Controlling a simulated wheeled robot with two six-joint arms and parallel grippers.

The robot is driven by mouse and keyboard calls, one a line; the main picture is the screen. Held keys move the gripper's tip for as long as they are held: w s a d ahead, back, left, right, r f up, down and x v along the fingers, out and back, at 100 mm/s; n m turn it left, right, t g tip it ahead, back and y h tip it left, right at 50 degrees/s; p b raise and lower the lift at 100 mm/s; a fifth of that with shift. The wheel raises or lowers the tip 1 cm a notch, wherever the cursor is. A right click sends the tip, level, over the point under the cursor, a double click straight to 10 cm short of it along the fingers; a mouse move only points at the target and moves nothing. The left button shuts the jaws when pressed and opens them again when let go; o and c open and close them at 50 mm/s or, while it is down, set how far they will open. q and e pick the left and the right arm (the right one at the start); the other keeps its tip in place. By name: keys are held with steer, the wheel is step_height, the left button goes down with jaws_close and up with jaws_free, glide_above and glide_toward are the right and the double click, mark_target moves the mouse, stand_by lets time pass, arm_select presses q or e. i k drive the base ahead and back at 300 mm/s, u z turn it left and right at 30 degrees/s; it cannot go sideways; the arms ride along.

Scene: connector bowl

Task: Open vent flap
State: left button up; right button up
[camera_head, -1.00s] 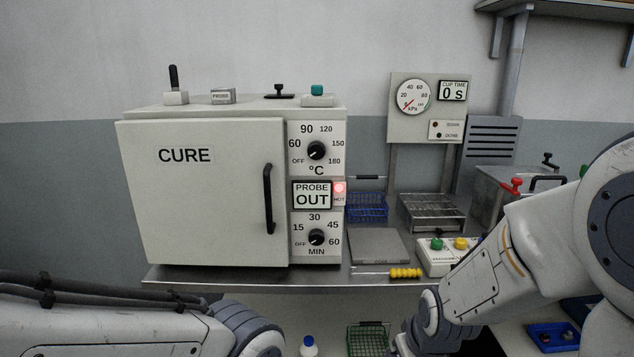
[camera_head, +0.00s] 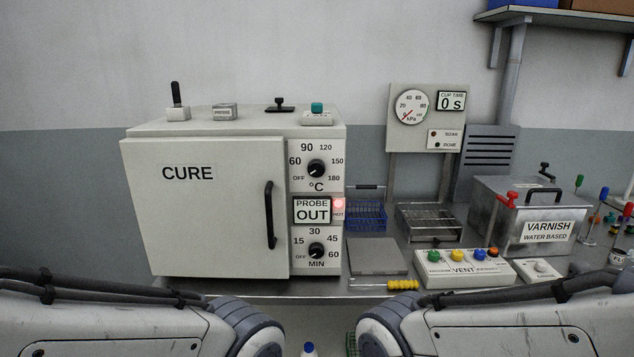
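The beige CURE oven (camera_head: 205,215) stands on the left of the steel bench with its door shut. On its top are a black lever (camera_head: 177,102), a small PROBE box (camera_head: 224,111), a low black knob on a flat plate (camera_head: 280,104) and a teal button on a block (camera_head: 317,112). I cannot tell for certain which of these is the vent flap; the knob on the plate looks most like one. A control box (camera_head: 462,275) marked VENT carries several coloured knobs. My two arms cross the bottom corners; both grippers are out of view.
A blue wire basket (camera_head: 366,216), a wire rack (camera_head: 429,222) and a flat grey plate (camera_head: 376,257) lie right of the oven. A yellow-handled tool (camera_head: 402,285) is at the front edge. A VARNISH tank (camera_head: 525,215) stands at the right. Space above the oven is clear.

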mark_target(279, 100)
steer(key=u, duration=1.1)
steer(key=i, duration=0.55)
steer(key=z, duration=0.15)
